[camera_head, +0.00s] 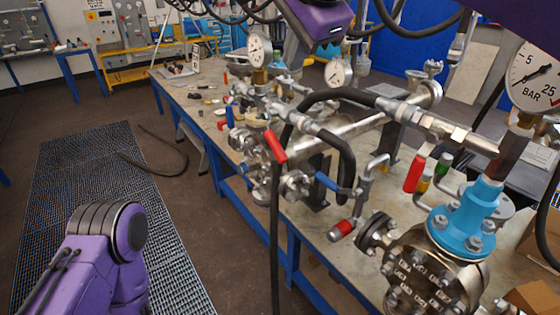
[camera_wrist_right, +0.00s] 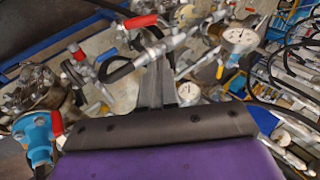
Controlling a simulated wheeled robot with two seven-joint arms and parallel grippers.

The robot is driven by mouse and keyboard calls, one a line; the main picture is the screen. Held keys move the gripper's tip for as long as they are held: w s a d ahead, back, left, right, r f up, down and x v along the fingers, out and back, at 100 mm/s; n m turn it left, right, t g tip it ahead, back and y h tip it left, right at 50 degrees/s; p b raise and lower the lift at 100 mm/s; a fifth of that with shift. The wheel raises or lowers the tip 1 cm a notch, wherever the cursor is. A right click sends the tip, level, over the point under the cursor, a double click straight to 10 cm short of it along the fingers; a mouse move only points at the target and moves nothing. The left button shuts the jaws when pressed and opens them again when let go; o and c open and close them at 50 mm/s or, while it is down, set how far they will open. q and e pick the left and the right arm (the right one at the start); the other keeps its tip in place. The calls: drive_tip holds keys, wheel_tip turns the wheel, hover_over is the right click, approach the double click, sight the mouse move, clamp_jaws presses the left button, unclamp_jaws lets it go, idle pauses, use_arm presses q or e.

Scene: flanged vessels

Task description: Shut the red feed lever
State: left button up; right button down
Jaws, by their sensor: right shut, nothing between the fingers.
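A red lever (camera_head: 275,147) stands out on the valve assembly at the middle of the bench in the head view, tilted down to the right. In the right wrist view a red lever (camera_wrist_right: 141,20) lies beyond the fingertips, near the top. No label shows which red handle is the feed lever. My right gripper (camera_wrist_right: 156,72) is shut and empty, its dark fingers over the pipework and apart from that lever. Its purple wrist (camera_head: 318,20) shows at the top of the head view. My left arm (camera_head: 100,245) shows at lower left, its gripper out of view.
Other red handles (camera_head: 414,173) (camera_head: 342,230) and a blue lever (camera_head: 327,182) are close by. Pressure gauges (camera_head: 338,73) (camera_head: 535,78), a black hose (camera_head: 345,93) and a blue-necked vessel (camera_head: 465,225) crowd the bench. The floor grating (camera_head: 90,180) at left is mostly clear.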

drive_tip(key=b, duration=0.8)
approach(277, 146)
drive_tip(key=x, duration=0.7)
use_arm(q)
wheel_tip(277, 146, down, 10)
drive_tip(key=shift+a+f, duration=0.1)
drive_tip(key=shift+f, duration=0.1)
